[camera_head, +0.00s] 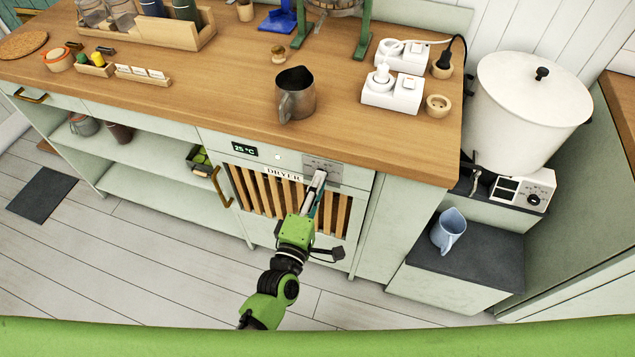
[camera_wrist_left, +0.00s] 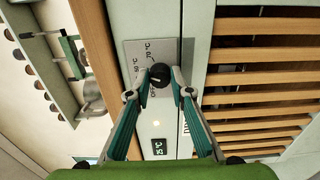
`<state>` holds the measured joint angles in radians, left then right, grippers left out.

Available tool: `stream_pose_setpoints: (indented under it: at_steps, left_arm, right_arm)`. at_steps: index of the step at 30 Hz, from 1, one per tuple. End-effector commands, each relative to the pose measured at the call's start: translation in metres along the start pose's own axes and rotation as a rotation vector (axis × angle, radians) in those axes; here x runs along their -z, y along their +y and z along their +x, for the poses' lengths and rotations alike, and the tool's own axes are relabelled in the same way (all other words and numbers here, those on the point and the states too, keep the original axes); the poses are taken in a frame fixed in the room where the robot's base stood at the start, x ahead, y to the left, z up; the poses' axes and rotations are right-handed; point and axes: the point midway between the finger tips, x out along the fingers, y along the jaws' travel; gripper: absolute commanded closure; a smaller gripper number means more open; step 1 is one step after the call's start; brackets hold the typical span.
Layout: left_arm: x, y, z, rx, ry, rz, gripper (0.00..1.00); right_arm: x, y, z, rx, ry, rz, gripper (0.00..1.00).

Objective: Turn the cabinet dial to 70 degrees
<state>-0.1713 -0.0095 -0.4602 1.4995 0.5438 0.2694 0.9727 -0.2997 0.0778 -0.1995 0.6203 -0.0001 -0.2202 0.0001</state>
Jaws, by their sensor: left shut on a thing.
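The cabinet dial is a small black knob with a white pointer mark (camera_wrist_left: 159,75) on a grey scale plate (camera_wrist_left: 139,57), seen in the left wrist view. My left gripper (camera_wrist_left: 160,86) is shut on the knob, with one fingertip on each side of it. In the head view my left gripper (camera_head: 319,178) reaches the dial plate (camera_head: 323,164) at the upper right of the dryer front, and the gripper hides the knob. The display beside it reads 25 °C (camera_head: 245,149). The scale figures are too small to read. My right gripper is in neither view.
The slatted dryer door (camera_head: 285,192) with a brass handle (camera_head: 221,187) lies below the panel. A metal pitcher (camera_head: 295,95) stands on the wooden counter (camera_head: 220,85) above. The floor in front is clear.

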Motion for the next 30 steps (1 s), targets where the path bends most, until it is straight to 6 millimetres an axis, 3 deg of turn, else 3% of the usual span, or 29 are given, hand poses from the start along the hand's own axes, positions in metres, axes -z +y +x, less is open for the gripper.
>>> stream_pose_setpoints:
  at_steps: [18,30]
  left_arm:
    - [0.001,0.002,0.002,-0.004,0.002,0.562,1.0]
    - [0.001,0.001,0.002,-0.005,0.004,0.772,1.0]
  right_arm:
    - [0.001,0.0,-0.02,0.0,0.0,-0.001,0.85]
    - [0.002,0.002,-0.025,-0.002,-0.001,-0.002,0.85]
